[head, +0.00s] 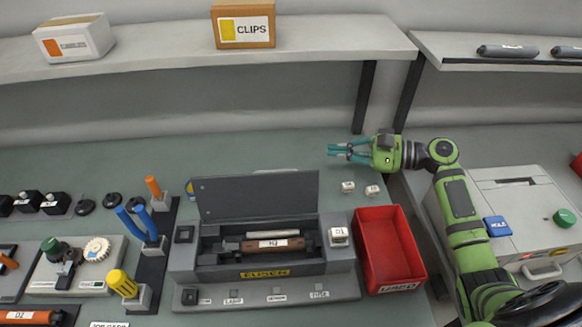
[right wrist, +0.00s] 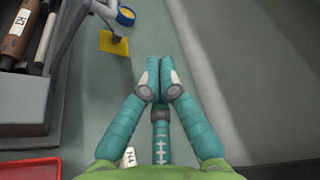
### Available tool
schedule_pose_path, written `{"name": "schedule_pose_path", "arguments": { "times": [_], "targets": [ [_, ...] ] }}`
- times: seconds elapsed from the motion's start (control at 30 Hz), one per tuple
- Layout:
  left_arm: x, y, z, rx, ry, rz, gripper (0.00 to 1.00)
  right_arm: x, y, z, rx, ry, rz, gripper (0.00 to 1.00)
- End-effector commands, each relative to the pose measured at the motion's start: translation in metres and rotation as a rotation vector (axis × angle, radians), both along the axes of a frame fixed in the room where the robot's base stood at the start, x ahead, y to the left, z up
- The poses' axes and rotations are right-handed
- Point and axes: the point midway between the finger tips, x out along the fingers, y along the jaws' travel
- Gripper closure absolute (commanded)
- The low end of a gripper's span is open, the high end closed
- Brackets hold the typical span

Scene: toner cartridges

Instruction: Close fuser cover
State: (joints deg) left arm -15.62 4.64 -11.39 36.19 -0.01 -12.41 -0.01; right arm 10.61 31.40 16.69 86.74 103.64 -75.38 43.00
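The fuser unit (head: 264,273) is a dark grey box on the bench, left of my right gripper. Its flat dark cover (head: 258,195) stands raised and nearly upright along the back edge, so the inside is exposed. A brown roller (head: 272,244) with a label lies in the open bay. My right gripper (head: 336,151) is above the bench, behind and to the right of the cover, apart from it. Its teal fingers (right wrist: 158,75) are drawn together with nothing between them. Only part of the fuser's side shows in the right wrist view. My left gripper is out of view.
A red tray (head: 388,212) stands right of the fuser. Two small white labelled blocks (head: 347,187) sit behind the tray. A tool rack (head: 152,255) stands to the left. A shelf with a CLIPS box (head: 243,24) runs above. The bench behind the cover is mostly clear.

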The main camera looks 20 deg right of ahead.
Motion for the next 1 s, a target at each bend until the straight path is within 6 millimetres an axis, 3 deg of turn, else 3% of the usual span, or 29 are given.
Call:
{"name": "schedule_pose_path", "arguments": {
  "times": [0.03, 0.1, 0.27, 0.43, 0.7, 0.83, 1.0],
  "targets": [
    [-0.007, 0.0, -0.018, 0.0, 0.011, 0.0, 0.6, 0.0, 0.0, -0.017, -0.001, -0.001, 0.0, 1.0],
    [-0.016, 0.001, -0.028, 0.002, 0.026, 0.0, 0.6, -0.001, 0.0, -0.027, -0.001, -0.001, 0.0, 1.0],
    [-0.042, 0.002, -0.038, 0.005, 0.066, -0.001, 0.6, 0.0, 0.001, -0.036, -0.001, -0.002, 0.0, 1.0],
    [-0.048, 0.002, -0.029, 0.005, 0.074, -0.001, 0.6, 0.009, 0.015, -0.034, 0.001, -0.001, 0.003, 1.0],
    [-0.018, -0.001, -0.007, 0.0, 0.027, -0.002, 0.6, 0.041, 0.061, -0.041, 0.003, 0.0, 0.003, 1.0],
    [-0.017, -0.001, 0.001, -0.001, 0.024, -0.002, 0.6, 0.056, 0.083, -0.045, 0.002, -0.001, 0.002, 1.0],
    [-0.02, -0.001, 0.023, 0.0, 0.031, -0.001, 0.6, 0.034, 0.089, -0.034, -0.003, 0.001, 0.001, 1.0]
  ]
}}
